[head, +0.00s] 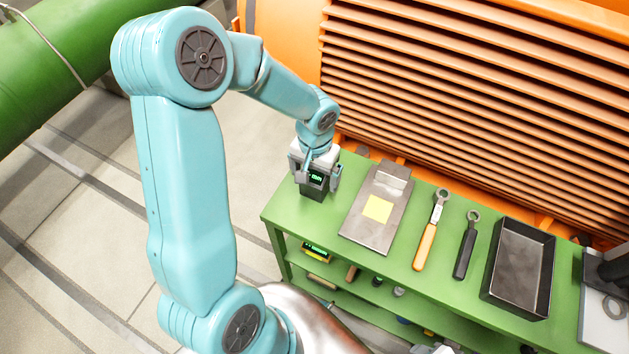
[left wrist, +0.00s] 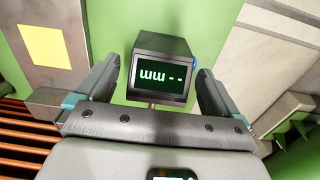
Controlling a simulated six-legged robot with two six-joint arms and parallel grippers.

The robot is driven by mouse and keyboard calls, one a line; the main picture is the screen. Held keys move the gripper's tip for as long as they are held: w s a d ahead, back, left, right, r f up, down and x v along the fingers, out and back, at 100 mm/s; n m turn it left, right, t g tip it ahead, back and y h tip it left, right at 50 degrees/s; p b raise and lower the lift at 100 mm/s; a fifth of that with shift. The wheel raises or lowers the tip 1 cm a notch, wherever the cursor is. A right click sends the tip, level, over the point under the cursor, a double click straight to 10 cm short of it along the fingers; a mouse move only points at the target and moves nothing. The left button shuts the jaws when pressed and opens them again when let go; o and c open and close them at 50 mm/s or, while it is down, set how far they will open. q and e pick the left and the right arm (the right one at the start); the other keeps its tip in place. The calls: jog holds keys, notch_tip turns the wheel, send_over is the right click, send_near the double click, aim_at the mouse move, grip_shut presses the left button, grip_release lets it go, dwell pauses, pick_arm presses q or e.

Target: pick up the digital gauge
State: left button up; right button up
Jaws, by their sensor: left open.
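The digital gauge (head: 314,191) is a small black box with a lit green display, on the green bench's far left corner. In the left wrist view the gauge (left wrist: 161,68) shows its screen between the fingers. My left gripper (head: 318,176) is at the gauge, coming from above, with one finger on each side. In the left wrist view the left gripper (left wrist: 160,92) is open, with a visible gap between each finger and the gauge. The gauge's lower part is partly hidden there. My right gripper is not in view.
Right of the gauge on the green bench (head: 398,265) lie a metal plate with a yellow square (head: 361,226), an orange-handled tool (head: 426,247), a black-handled tool (head: 465,252) and a dark tray (head: 520,268). A yellow device (head: 316,256) is on the shelf below. Orange louvres (head: 470,100) rise behind.

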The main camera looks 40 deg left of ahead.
pick_arm(q)
jog(key=c, duration=1.2)
